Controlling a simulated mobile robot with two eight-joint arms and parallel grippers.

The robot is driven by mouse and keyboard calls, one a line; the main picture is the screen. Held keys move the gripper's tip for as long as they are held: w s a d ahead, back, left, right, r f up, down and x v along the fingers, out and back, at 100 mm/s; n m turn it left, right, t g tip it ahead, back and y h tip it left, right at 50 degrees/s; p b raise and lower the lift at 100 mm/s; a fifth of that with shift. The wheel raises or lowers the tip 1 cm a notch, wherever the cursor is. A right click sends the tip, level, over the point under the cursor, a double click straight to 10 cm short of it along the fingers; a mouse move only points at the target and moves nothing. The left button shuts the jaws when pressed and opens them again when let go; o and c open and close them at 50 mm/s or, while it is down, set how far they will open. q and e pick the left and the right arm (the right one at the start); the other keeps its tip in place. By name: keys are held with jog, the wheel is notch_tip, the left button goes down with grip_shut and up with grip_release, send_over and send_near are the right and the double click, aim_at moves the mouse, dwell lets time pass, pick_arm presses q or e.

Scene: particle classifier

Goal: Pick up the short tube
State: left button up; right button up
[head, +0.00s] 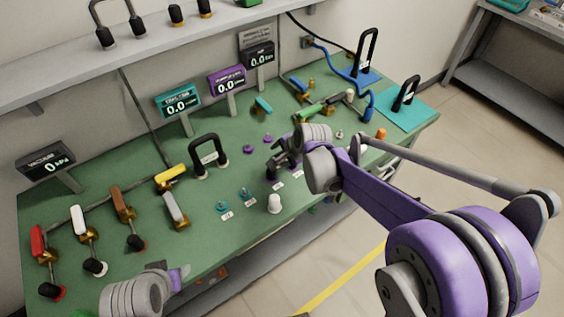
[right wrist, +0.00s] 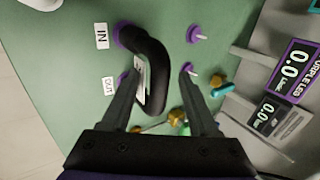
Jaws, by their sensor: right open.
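A black curved tube (right wrist: 152,62) with a white label, likely the short tube, shows in the right wrist view. Its upper end meets a purple port (right wrist: 122,36) beside an "IN" tag; its other end lies near the "OUT" tag, partly hidden by a finger. My right gripper (right wrist: 160,76) is open, with one finger on each side of the tube; I cannot tell whether they touch it. In the head view the right gripper (head: 277,160) is small and dark over the purple ports, and hides most of the tube.
A black looped handle (head: 208,150) stands left of my right gripper. A white cap (head: 274,204) stands in front. Valves with red, white and brown levers line the left. Looped tubes stand on a blue mat (head: 366,77) and a teal mat (head: 420,107) at right.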

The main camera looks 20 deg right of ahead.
jog(key=shift+c, duration=0.2)
grip_shut()
dwell(0.4)
notch_tip(320, 180, up, 10)
jog(key=shift+p, duration=0.4)
